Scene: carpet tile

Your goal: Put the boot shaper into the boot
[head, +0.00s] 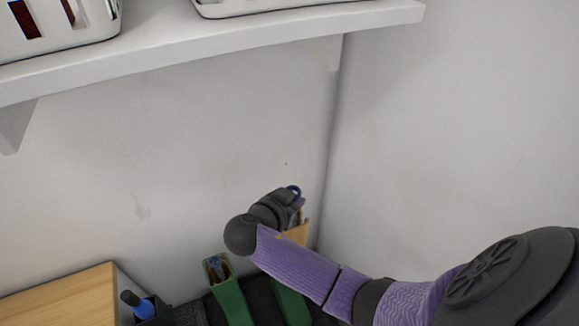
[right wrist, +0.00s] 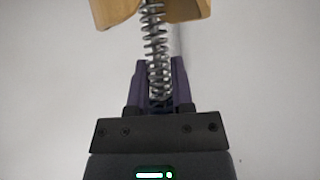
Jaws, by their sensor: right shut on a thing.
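The boot shaper has pale wooden parts and a metal coil spring. In the right wrist view its spring (right wrist: 153,35) stands between my finger pads and its wooden parts (right wrist: 188,9) are at the top edge. My right gripper (right wrist: 157,80) is shut on the spring. In the head view the gripper (head: 296,197) is near the wall corner, with the shaper's wood (head: 298,233) hanging below it. A green boot (head: 232,298) stands below and left, with something brown and blue in its opening. Another green boot (head: 292,303) is partly hidden by my right arm. My left gripper is out of view.
A white shelf (head: 230,38) with white baskets (head: 65,45) spans the upper left. A wooden box (head: 65,298) is at lower left, beside a dark object with a blue handle (head: 140,305). White walls meet close behind the gripper.

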